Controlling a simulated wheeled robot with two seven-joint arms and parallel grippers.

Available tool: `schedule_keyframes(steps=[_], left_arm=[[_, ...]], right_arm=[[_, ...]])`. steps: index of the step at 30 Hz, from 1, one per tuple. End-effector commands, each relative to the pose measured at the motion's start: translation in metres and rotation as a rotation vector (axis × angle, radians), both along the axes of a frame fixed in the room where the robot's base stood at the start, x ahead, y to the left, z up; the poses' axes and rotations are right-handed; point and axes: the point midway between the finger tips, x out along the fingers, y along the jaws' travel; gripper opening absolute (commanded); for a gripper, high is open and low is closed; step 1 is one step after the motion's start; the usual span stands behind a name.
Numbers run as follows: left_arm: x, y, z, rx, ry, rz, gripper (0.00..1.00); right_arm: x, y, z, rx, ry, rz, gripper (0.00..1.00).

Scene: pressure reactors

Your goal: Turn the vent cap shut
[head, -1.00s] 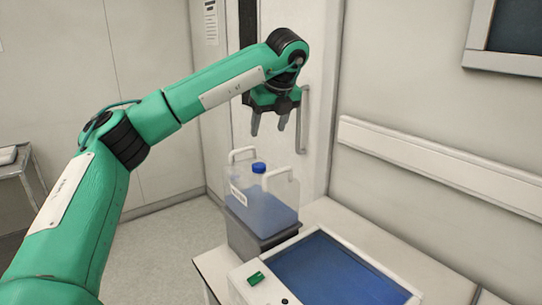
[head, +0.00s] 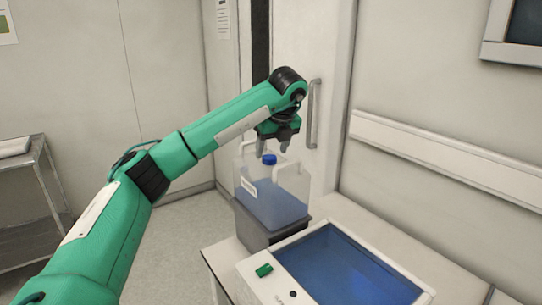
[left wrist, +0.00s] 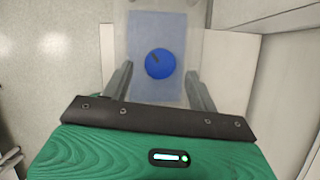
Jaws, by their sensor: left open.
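The vent cap is a round blue cap (head: 269,160) on top of a clear container (head: 272,199) that holds blue liquid. The container has two white handles and stands on a grey block. My left gripper (head: 272,150) is open and points down just above the cap, with no contact visible. In the left wrist view the blue cap (left wrist: 160,63) lies between and slightly beyond the two fingers (left wrist: 159,85). A dark mark shows on its top. My right gripper is in neither view.
A white device with a blue panel (head: 345,268) and a green switch (head: 264,270) stands in front of the container on the white bench. A wall rail (head: 440,160) runs at the right. A metal cart (head: 30,200) stands at the far left.

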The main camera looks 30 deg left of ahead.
Motion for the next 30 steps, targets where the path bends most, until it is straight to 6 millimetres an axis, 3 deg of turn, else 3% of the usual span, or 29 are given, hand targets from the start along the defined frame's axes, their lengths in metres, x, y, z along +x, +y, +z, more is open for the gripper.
schedule_keyframes(steps=[6,17,24,30], left_arm=[[0.004,0.006,-0.019,-0.001,0.002,0.0,0.59],[0.005,0.008,-0.022,0.0,0.0,0.0,0.59],[0.005,0.008,-0.022,0.0,0.0,0.0,0.16],[0.004,0.008,-0.022,0.0,0.0,-0.008,0.15]], right_arm=[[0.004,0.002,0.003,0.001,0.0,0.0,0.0],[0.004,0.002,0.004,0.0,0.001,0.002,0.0],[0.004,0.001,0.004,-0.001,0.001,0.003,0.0],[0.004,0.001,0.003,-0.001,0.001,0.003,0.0]])
